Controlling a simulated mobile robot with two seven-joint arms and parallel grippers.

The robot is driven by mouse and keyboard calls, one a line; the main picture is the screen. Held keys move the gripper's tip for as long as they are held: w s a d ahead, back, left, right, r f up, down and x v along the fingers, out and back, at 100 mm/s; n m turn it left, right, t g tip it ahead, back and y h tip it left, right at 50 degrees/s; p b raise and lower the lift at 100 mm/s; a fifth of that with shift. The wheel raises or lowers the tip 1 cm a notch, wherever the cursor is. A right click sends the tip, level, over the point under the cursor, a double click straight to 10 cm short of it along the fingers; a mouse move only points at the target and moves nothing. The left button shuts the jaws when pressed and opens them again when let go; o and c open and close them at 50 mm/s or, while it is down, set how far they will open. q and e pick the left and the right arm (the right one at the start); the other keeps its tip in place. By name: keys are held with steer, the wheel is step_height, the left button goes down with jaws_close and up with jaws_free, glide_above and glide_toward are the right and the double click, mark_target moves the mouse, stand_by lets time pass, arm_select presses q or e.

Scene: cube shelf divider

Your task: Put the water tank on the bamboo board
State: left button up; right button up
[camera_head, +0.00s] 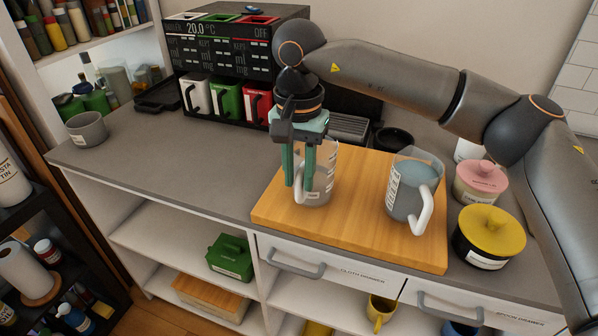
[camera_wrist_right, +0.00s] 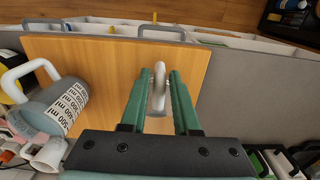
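The water tank (camera_head: 322,178) is a clear container with a white handle. It is upright over the left part of the bamboo board (camera_head: 345,228); its base looks to be at the board's surface, but I cannot tell if it touches. My right gripper (camera_head: 299,190) points down at its handle. The hand hides most of the tank there. My left gripper is not in view.
A measuring jug (camera_head: 405,192) with bluish water and a white handle stands on the board's right part. Pink-lidded (camera_head: 480,182) and yellow-lidded (camera_head: 488,236) jars stand right of the board. A black machine (camera_head: 235,60) with small coloured containers is behind.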

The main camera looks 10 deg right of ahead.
steer(key=shift+o, duration=1.3)
steer(key=shift+r, duration=0.15)
step_height(320, 180, up, 12)
steer(key=shift+p, duration=0.4)
